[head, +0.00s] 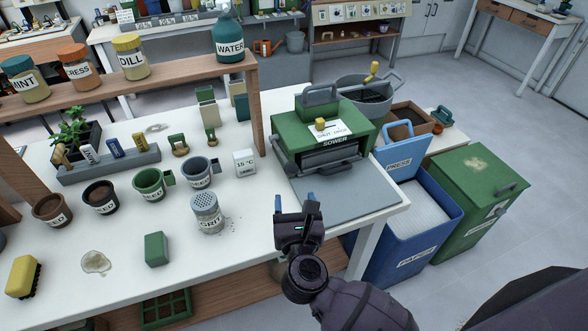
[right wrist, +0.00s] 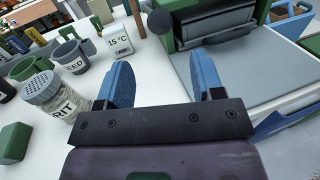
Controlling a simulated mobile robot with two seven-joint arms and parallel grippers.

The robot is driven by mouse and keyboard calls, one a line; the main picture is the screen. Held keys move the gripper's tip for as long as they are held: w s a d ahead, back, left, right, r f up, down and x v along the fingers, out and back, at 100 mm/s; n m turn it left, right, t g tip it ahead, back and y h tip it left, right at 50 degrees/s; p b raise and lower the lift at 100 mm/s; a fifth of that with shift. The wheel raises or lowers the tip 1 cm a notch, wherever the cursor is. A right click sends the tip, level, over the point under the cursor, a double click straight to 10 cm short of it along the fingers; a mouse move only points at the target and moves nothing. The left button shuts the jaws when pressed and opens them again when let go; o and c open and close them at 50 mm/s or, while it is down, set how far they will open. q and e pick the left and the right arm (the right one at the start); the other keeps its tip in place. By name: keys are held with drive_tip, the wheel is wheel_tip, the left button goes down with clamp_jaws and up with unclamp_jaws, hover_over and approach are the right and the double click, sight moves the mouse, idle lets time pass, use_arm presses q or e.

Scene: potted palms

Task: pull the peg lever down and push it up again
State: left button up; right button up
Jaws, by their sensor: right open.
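The green sower (head: 322,120) stands on the white table, with a grey tray plate in front of it. A dark round knob (right wrist: 159,22) shows in the right wrist view at the sower's left side; it looks like the end of the peg lever, but I cannot make out the lever's full shape. My right gripper (head: 296,197) is above the table, in front of the sower and left of the plate. Its two blue fingers (right wrist: 163,82) are apart with nothing between them; the knob lies beyond them. My left gripper is not in view.
A grit shaker (head: 207,214), a 15 °C display (head: 245,162) and labelled cups stand left of my right gripper. A wooden shelf post (head: 257,112) rises left of the sower. Blue (head: 405,235) and green bins stand on the floor at right.

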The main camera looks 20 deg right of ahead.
sight(292, 175)
drive_tip(key=x, duration=1)
clamp_jaws()
